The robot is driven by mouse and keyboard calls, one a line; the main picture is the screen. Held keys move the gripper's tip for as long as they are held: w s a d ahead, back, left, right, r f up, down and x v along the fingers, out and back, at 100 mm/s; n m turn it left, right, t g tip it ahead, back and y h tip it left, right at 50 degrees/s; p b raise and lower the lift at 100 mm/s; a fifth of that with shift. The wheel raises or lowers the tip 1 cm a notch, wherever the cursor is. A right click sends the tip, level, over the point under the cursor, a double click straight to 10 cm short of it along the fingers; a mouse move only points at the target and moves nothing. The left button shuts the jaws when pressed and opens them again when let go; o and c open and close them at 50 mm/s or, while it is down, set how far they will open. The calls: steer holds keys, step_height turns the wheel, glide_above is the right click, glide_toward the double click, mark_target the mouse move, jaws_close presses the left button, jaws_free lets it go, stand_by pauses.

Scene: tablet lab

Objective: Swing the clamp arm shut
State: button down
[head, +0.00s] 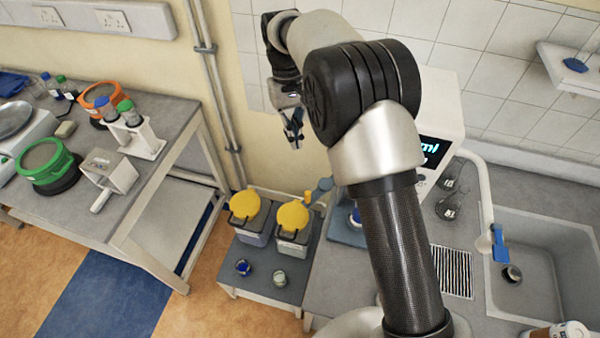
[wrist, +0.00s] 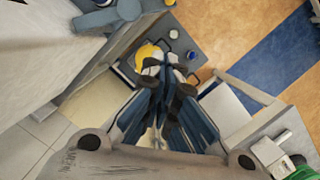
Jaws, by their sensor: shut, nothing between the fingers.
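A blue-grey lever-like part (head: 320,190), possibly the clamp arm, stands beside the yellow-lidded bins, left of my arm. A similar blue-grey part (wrist: 98,18) shows at the top left of the wrist view. I cannot tell whether the clamp is open or shut; my arm hides part of that area. My gripper (head: 294,136) hangs in the air above and left of this part, pointing down, apart from it. In the wrist view my gripper (wrist: 166,95) is shut and empty, with the bins beyond its fingers.
Two yellow-lidded bins (head: 261,238) stand on a low grey stand with small jars in front. A lab bench (head: 177,118) with instruments is at left. A white instrument with a lit display (head: 433,150) and a sink (head: 552,254) are at right. Floor shows between the benches.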

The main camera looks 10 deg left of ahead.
steer(key=shift+f, duration=0.1)
steer(key=s+d+f, duration=0.3)
steer(key=s+f, duration=0.2)
steer(key=f, duration=0.4)
steer(key=shift+s+f+p, duration=0.25)
steer(key=shift+s+p, duration=0.1)
steer(key=shift+s, duration=0.15)
stand_by(0.3)
steer(key=s+d+n+t+h+b, duration=0.1)
steer(key=s+d+n+t+b, duration=0.1)
steer(key=s+d+n, duration=0.6)
steer(key=w+d+n+t+p, duration=0.1)
steer(key=w+d+n+p, duration=0.1)
steer(key=w+d+n, duration=0.2)
steer(key=shift+w+d+n+h+p, duration=0.35)
steer(key=shift+d+n, duration=1.55)
steer(key=shift+d, duration=2.05)
